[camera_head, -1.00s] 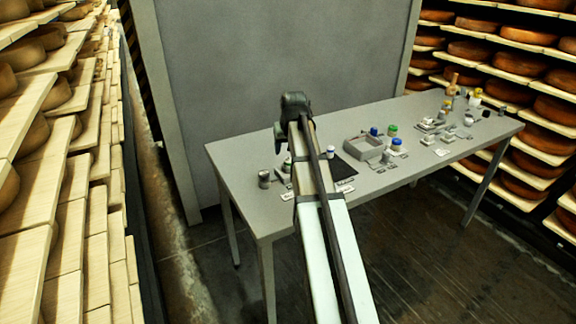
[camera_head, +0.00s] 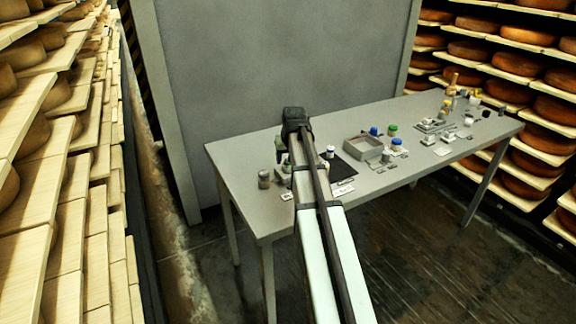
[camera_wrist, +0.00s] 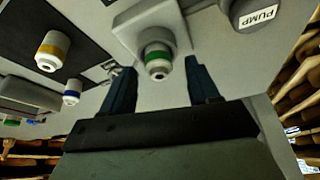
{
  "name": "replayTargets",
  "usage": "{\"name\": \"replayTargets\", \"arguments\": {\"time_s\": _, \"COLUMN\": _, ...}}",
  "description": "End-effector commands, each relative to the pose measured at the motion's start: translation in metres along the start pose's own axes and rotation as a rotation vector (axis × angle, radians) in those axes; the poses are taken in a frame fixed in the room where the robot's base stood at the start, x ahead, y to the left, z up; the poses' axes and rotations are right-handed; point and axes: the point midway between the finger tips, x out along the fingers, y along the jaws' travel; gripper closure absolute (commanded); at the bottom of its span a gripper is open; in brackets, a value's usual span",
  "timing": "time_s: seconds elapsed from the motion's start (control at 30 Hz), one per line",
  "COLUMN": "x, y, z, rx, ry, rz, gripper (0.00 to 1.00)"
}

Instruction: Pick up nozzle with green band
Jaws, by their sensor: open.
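The nozzle with the green band (camera_wrist: 158,61) shows in the wrist view, a pale piece with a dark opening at its tip. It stands in a light grey holder block (camera_wrist: 142,22). My gripper (camera_wrist: 162,78) is open, with its two dark fingers on either side of the nozzle's tip and a gap to each. I cannot tell how far the fingers are from it in depth. In the head view my gripper (camera_head: 284,146) is over the left part of the table, and my arm hides the nozzle there.
A yellow-banded nozzle (camera_wrist: 53,50) and a blue-banded nozzle (camera_wrist: 72,92) are to the left in the wrist view. A grey cylinder labelled PUMP (camera_wrist: 256,14) is at upper right. On the grey table (camera_head: 240,160), a grey tray (camera_head: 352,152) and several small items stand to the right.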

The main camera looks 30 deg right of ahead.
Motion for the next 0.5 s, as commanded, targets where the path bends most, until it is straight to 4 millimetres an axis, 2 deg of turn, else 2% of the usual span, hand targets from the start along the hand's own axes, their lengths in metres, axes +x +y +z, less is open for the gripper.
{"name": "replayTargets", "arguments": {"time_s": 0.07, "x": -0.0001, "y": 0.0, "z": 0.0001, "rx": 0.0, "ry": 0.0, "rz": 0.0, "gripper": 0.43}}
{"name": "replayTargets", "arguments": {"time_s": 0.5, "x": -0.0003, "y": 0.0, "z": 0.0001, "rx": 0.0, "ry": 0.0, "rz": 0.0, "gripper": 0.86}}
